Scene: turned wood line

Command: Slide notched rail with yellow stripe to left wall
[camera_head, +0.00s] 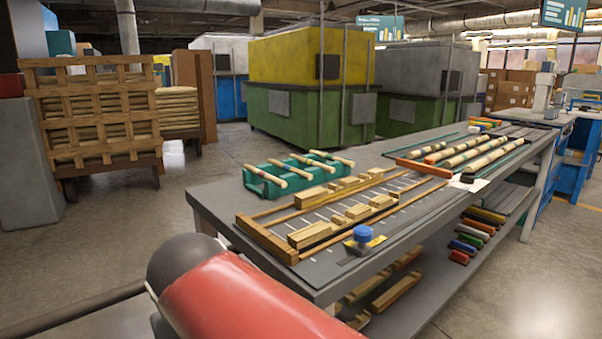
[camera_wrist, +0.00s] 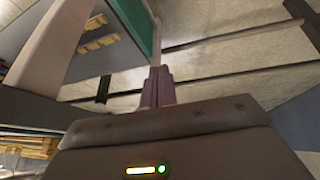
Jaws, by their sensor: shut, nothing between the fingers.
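On the grey workbench, two rows of pale wooden notched pieces lie in a wooden frame: a near notched rail (camera_head: 343,222) and a far notched rail (camera_head: 343,188). No yellow stripe can be made out on either at this size. A thick wooden wall (camera_head: 266,240) closes the frame's left end. My gripper (camera_wrist: 158,72) shows in the wrist view with its dark fingers together and nothing between them. It is apart from the rails. In the head view my gripper is not visible; only a red part of my arm shows at the bottom.
A blue-knobbed tool (camera_head: 362,234) stands at the frame's near edge. A green rack (camera_head: 265,186) with wooden-handled tools sits behind the frame. Turned spindles (camera_head: 470,152) lie farther right. The bench's near left corner is bare. A lower shelf (camera_head: 425,300) holds wood pieces.

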